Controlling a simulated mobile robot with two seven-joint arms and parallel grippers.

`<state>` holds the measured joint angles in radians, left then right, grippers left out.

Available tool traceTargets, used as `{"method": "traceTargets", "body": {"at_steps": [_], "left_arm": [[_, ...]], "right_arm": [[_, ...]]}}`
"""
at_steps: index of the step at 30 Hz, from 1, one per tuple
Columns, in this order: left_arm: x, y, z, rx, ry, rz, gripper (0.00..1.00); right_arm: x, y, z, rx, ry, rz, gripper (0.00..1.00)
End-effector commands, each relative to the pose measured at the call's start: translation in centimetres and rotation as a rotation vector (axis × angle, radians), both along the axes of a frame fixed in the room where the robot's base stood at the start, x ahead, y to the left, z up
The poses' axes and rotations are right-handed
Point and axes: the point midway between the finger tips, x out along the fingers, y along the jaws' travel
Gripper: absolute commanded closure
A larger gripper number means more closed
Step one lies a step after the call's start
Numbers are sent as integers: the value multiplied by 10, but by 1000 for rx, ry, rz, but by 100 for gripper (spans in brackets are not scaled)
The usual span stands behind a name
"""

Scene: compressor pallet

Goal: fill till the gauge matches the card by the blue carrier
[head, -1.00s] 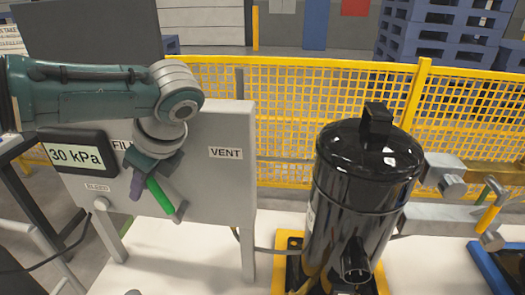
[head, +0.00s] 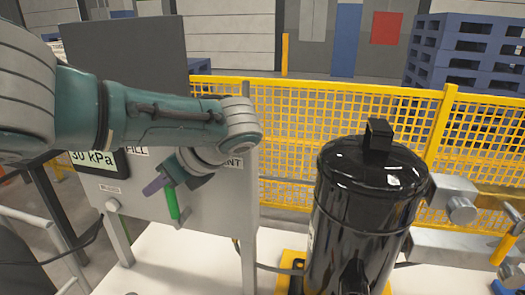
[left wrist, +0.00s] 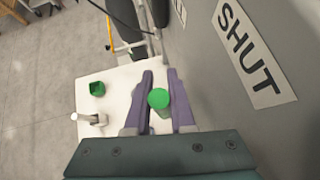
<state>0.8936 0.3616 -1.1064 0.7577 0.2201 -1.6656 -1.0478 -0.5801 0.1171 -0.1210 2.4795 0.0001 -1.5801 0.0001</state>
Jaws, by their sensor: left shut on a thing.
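The gauge (head: 97,162) on the grey panel (head: 215,215) reads 30 kPa and is partly covered by my left arm. My left gripper (head: 162,187) has purple fingers, shut on a green handle (head: 173,205) in front of the panel, below the FILL label (head: 137,151). In the left wrist view the handle's round green end (left wrist: 159,98) sits between the fingers, near a SHUT label (left wrist: 252,48). A blue edge, perhaps the blue carrier (head: 507,287), shows at the lower right. I cannot make out the card. My right gripper is not in view.
A black tank (head: 365,215) stands on a yellow base right of the panel, with grey pipework (head: 455,198) beyond it. A yellow mesh fence (head: 290,130) runs behind. In the left wrist view, another green part (left wrist: 97,88) and a grey fitting (left wrist: 92,118) are on the left.

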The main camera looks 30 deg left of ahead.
Motion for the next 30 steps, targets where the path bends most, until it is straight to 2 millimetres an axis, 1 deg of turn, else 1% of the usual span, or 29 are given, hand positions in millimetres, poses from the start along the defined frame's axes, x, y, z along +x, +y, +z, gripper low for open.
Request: {"method": "traceTargets", "body": {"at_steps": [3,4,9,12,18,21,25,30], "left_arm": [[-1,2,-2,2,2,0,100],[-1,2,-2,2,2,0,76],[-1,1,-2,1,0,0,57],[0,1,-1,0,0,0,48],[0,1,-1,-1,0,0,48],[1,-4,3,-2,-1,-2,48],[2,-19,17,-4,-2,-4,48],[5,-46,38,-3,-4,-3,48]], "right_arm": [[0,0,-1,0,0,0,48],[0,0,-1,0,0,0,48],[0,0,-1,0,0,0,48],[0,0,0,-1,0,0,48],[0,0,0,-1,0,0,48],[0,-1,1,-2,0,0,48],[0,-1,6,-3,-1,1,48],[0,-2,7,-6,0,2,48]]}}
